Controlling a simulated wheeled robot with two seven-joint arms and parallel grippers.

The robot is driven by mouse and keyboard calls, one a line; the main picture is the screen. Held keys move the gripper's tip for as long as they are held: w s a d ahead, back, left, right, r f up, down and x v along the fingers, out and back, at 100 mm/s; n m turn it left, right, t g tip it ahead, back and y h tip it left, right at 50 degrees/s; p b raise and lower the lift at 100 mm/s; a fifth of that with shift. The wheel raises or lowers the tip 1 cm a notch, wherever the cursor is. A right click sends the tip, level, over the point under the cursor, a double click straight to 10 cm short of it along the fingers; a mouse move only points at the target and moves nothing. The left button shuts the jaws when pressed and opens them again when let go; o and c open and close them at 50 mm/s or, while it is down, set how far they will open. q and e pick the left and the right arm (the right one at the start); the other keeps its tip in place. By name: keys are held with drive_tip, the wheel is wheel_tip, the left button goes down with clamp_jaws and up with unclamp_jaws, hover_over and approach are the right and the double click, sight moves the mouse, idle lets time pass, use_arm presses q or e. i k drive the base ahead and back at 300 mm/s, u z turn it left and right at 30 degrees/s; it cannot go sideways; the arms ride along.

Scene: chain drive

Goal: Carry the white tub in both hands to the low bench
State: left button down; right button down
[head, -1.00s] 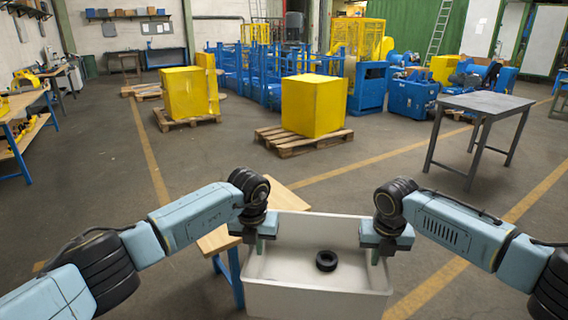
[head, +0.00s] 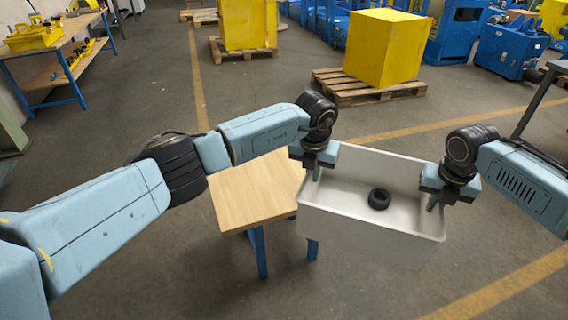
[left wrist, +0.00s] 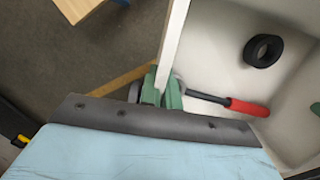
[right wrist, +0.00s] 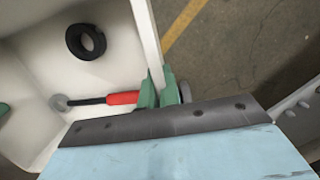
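The white tub (head: 365,222) hangs between my two grippers, beside and partly in front of a small wooden-topped bench. My left gripper (head: 317,172) is shut on the tub's left wall; its green fingers (left wrist: 165,92) straddle the rim in the left wrist view. My right gripper (head: 434,202) is shut on the right wall, with its green fingers (right wrist: 160,92) on the rim in the right wrist view. A black ring (head: 379,199) lies in the tub. A red-handled tool (left wrist: 245,107) also lies inside, hidden in the head view. The low bench (head: 255,190) has blue legs and a bare top.
Yellow boxes (head: 385,47) stand on wooden pallets (head: 350,90) further back. A workbench (head: 60,55) with yellow items is at the far left. A dark metal table (head: 535,105) shows at the right edge. The floor around the low bench is open.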

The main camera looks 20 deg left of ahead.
sight(276, 174)
drive_tip(key=i, duration=1.75)
drive_tip(key=u, duration=1.45)
